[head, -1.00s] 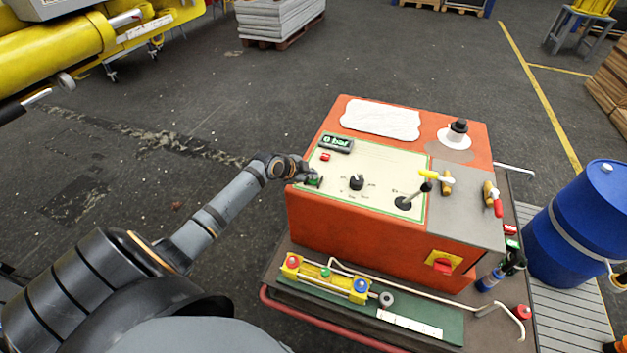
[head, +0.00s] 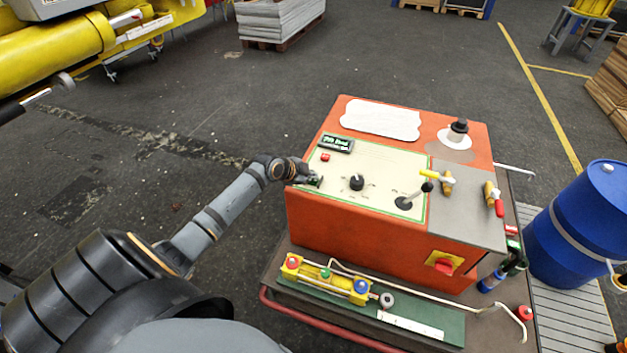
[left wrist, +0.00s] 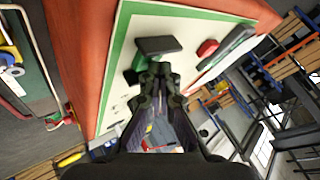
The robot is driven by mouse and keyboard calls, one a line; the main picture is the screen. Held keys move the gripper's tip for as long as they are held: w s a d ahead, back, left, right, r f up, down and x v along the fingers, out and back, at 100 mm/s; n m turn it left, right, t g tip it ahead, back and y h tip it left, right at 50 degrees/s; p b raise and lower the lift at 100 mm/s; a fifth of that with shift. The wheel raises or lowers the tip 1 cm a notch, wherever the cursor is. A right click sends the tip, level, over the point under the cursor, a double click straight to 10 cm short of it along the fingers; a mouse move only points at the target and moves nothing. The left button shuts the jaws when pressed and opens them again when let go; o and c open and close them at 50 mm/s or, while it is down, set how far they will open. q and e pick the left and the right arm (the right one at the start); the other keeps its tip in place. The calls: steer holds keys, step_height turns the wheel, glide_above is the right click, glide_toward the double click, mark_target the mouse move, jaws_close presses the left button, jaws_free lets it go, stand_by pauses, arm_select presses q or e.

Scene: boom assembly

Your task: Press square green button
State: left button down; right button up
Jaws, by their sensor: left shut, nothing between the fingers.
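The orange console (head: 380,230) has a cream panel (head: 385,165) with a green border. My left gripper (head: 315,181) is shut and empty, with its tips down at the panel's left front corner, where the green button sits. The gripper hides most of the button in the head view, and its shape cannot be made out. Whether the button is pressed down cannot be seen directly. My right gripper is not in view.
A yellow pendant (head: 325,278) lies in front. A blue barrel (head: 580,225) stands at right.

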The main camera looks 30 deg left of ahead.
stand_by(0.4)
arm_select(q)
steer(key=shift+r+p, duration=0.8)
steer(key=shift+r, duration=0.05)
steer(key=shift+r, duration=0.1)
step_height(320, 180, up, 5)
steer(key=p, duration=0.4)
stand_by(0.5)
